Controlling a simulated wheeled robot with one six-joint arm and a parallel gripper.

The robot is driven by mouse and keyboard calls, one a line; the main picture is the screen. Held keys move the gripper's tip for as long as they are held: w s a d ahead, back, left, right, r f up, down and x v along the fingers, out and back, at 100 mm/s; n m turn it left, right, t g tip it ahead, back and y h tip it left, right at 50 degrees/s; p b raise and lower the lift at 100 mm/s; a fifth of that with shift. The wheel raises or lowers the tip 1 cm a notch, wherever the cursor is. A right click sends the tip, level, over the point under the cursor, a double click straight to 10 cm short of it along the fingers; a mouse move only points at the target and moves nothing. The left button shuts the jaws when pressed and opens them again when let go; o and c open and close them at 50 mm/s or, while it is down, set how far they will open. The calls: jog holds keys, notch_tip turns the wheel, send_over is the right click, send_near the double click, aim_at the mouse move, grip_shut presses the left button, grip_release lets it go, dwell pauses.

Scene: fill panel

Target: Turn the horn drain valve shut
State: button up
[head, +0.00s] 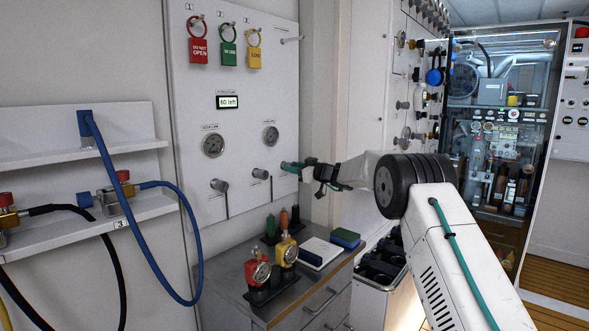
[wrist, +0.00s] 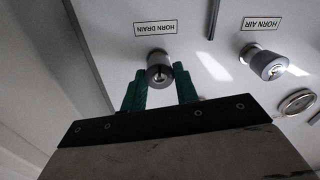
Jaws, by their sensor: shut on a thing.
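The horn drain valve is a round grey metal knob (wrist: 160,70) on the white panel, under a label reading HORN DRAIN, upside down in the wrist view. My gripper (wrist: 160,82) has one green finger on each side of this knob and is shut on it. In the head view my gripper (head: 291,167) reaches the right part of the panel (head: 240,110) from the right, and its fingers hide most of the knob there. How far the valve is turned cannot be told.
The HORN AIR knob (wrist: 264,62) sits close beside. Two gauges (head: 214,145) are above the knobs. Below stands a counter (head: 228,272) with red and yellow gauge fittings (head: 258,270), a notebook (head: 320,252) and a sponge (head: 346,238). A blue hose (head: 150,235) hangs at left.

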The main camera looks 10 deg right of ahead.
jog(key=shift+m, duration=0.3)
jog(key=shift+f+m+t+h, duration=0.15)
jog(key=shift+m+h, duration=0.1)
jog(key=shift+m, duration=5.7)
jog(key=shift+f+m+t+h, duration=0.2)
jog(key=shift+m+h, duration=0.1)
jog(key=shift+m, duration=5.6)
jog(key=shift+f+m+t+h, duration=0.15)
jog(key=shift+m+h, duration=0.1)
jog(key=shift+m, duration=5.7)
jog(key=o, duration=1)
jog(key=shift+c, duration=0.2)
jog(key=shift+r, duration=0.1)
